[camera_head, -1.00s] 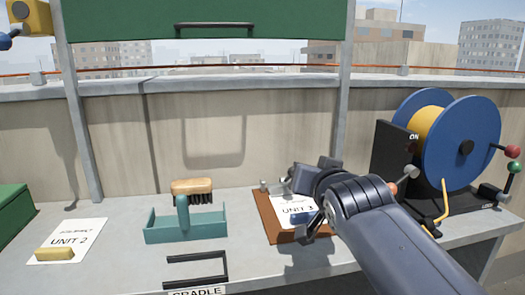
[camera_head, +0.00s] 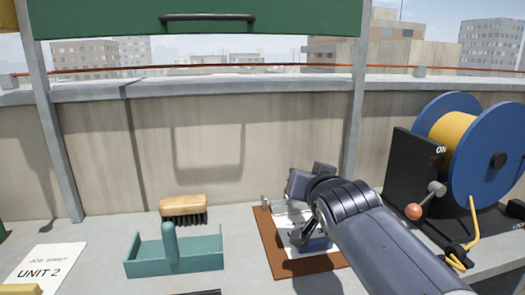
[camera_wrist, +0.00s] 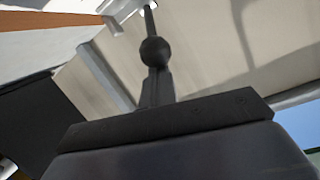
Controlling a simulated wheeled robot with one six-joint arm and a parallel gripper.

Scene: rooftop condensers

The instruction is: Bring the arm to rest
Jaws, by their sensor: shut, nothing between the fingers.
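My gripper (camera_head: 300,238) is at the end of my dark grey arm, which reaches in from the lower right in the head view. Its fingers are shut and empty, and they point down over a brown clipboard (camera_head: 275,262) with a white sheet. The wrist and fingers hide part of the sheet. A small blue item (camera_head: 318,244) shows there beside the fingers; I cannot tell whether they touch it. In the wrist view, dark gripper parts (camera_wrist: 158,85) fill the middle and bottom, with the pale wall behind.
A teal tray (camera_head: 200,262) with a wooden brush (camera_head: 183,206) behind it stands left of the clipboard. A "UNIT 2" sheet (camera_head: 45,262) lies far left. A blue reel (camera_head: 490,150) and a lever with an orange knob (camera_head: 414,212) stand right, close to my arm.

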